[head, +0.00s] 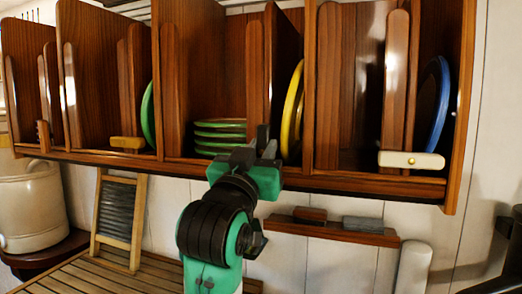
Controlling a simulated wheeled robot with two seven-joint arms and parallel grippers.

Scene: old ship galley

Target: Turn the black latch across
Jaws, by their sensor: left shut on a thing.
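A wooden plate rack (350,182) runs across the top of the view, with small turning latches along its front lip. My left gripper (257,147), green and dark grey, is at this lip, in front of the middle compartment. It is shut on a small dark piece there, which appears to be the black latch. Fingers and latch are both dark and overlap, so the latch's outline and angle cannot be told. Right of the gripper a yellow plate (291,110) stands on edge. Left of it lies a stack of green plates (219,137). My right gripper is not in view.
A cream latch (411,160) lies level before a blue plate (435,100). A tan latch (127,142) lies level near a green plate (148,115). A brown latch (43,133) is upright at left. Below hangs a narrow wooden shelf (332,230) with two blocks.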

